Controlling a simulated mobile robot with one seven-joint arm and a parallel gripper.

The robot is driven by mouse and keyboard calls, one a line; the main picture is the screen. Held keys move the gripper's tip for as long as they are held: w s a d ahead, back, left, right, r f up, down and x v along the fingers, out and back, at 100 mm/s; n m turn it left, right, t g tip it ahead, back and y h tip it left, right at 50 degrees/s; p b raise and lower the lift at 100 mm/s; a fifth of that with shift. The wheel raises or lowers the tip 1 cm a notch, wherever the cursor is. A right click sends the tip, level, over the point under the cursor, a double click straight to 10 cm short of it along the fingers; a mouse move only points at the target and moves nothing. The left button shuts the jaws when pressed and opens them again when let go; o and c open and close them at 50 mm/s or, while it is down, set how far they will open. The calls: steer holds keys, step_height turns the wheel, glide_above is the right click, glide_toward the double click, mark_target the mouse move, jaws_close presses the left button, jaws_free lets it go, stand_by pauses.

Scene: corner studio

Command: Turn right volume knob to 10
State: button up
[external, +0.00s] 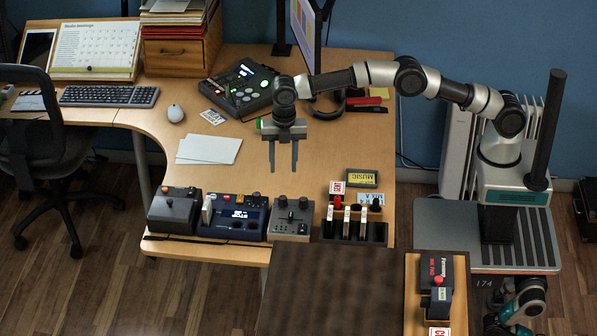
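A grey control box (290,229) stands near the front edge of the wooden desk, with two dark knobs side by side along its back. The right one of the pair (303,203) looks like the right volume knob, but its markings and pointer are too small to read. The left knob (283,202) is beside it. My gripper (283,170) hangs with its fingers pointing down, above and behind the grey box. The fingers are apart with nothing between them, and they do not touch the knobs.
To the left stand a blue console (232,218) with a display and a joystick box (174,212). To the right is a slider unit (353,229) with a red-topped lever. White papers (209,149) lie farther back on the desk. A dark brown surface (330,290) lies in front.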

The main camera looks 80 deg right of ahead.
mark_target(283, 197)
step_height(283, 197, down, 12)
steer(key=shift+w+r+b, duration=0.1)
steer(key=shift+w+b, duration=0.05)
steer(key=shift+b, duration=0.35)
steer(key=shift+c, duration=0.2)
jaws_close()
